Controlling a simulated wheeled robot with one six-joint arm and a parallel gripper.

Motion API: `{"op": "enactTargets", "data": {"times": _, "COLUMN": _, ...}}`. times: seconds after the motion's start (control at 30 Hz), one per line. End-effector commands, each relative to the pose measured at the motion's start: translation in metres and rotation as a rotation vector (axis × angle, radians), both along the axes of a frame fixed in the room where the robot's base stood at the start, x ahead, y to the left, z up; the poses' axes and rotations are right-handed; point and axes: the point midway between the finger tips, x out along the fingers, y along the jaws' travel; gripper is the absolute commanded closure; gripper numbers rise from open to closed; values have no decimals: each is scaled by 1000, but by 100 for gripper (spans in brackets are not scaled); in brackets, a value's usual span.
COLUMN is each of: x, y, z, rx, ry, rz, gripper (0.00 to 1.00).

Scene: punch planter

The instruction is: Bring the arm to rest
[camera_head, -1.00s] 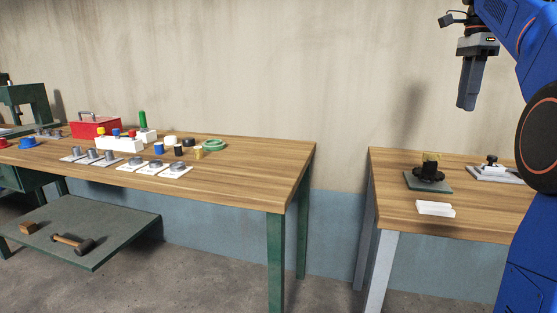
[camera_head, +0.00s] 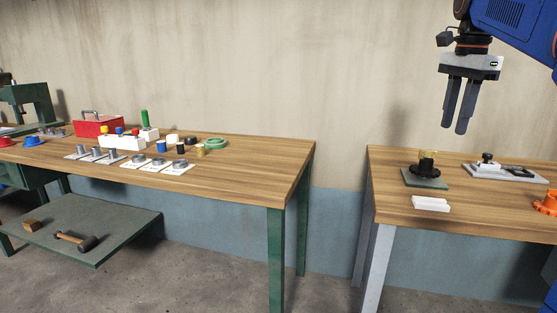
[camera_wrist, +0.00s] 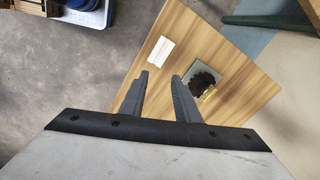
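My gripper (camera_head: 456,130) hangs in the air above the right-hand workbench (camera_head: 470,205), fingers pointing down. Its two dark fingers stand apart with nothing between them. In the wrist view the gripper (camera_wrist: 160,78) shows the same gap, with the bench top (camera_wrist: 190,45) well below. A black, gear-like part with a yellowish top (camera_head: 427,163) stands on a green plate (camera_head: 412,180) beneath and to the left of the fingers. It also shows in the wrist view (camera_wrist: 199,79). Nothing touches my gripper.
A white block (camera_head: 430,204) lies at the bench front, a grey fixture (camera_head: 490,170) behind, and an orange part (camera_head: 546,204) at right. The left bench (camera_head: 265,165) holds a red toolbox (camera_head: 97,125) and several small parts. A gap separates the benches.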

Motion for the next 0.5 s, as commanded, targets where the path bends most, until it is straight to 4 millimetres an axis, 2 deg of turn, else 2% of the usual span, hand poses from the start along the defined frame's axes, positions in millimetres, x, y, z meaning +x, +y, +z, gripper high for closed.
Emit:
{"op": "enactTargets", "data": {"times": 0.03, "x": -12, "y": 9, "z": -8, "rx": -8, "ry": -11, "rz": 58, "gripper": 71}}
{"op": "enactTargets", "data": {"times": 0.27, "x": -55, "y": 44, "z": -60, "rx": -53, "ry": -66, "rz": 345, "gripper": 71}}
{"op": "enactTargets", "data": {"times": 0.5, "x": -106, "y": 75, "z": -125, "rx": -114, "ry": -120, "rz": 644, "gripper": 71}}
